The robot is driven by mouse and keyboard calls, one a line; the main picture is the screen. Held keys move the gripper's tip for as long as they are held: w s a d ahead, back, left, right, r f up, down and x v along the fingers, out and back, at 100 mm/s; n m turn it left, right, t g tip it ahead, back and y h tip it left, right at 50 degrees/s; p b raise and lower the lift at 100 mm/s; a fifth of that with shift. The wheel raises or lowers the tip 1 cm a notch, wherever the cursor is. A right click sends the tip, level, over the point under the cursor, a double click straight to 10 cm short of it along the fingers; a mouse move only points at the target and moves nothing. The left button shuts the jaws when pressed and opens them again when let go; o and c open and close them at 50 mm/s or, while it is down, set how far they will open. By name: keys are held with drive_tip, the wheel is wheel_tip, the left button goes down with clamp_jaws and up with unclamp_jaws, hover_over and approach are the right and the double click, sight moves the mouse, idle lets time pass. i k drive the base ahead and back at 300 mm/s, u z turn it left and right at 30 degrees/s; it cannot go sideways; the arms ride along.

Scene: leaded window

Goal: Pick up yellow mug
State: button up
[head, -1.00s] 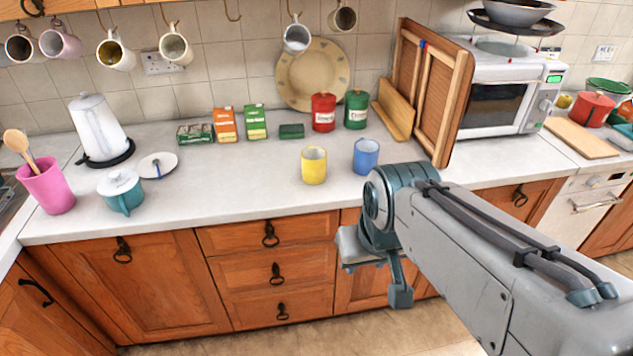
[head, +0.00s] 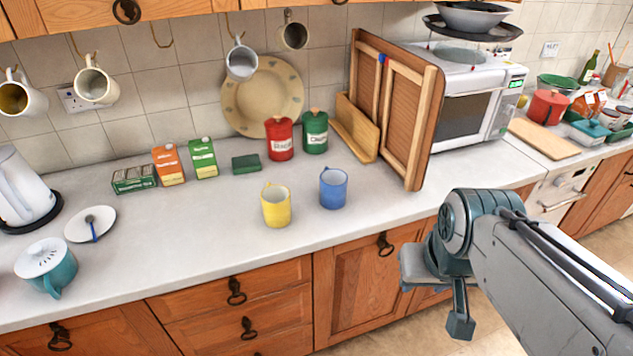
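The yellow mug (head: 276,207) stands upright on the white countertop (head: 200,240), near its front edge, in the head view. A blue mug (head: 333,189) stands just to its right, apart from it. My gripper (head: 440,300) hangs in front of the counter, to the right of and lower than both mugs, clear of them. I see its side only, and the picture does not show whether its fingers are open or shut. Nothing covers the yellow mug.
Red (head: 279,139) and green canisters (head: 315,132) stand behind the mugs, with small boxes (head: 168,165) to their left. A wooden panel (head: 400,110) leans beside the microwave (head: 470,105). A teal pot (head: 47,266) is at left. Counter left of the yellow mug is clear.

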sight(276, 199)
drive_tip(key=u, duration=0.05)
drive_tip(key=i, duration=0.95)
drive_tip(key=u, duration=0.8)
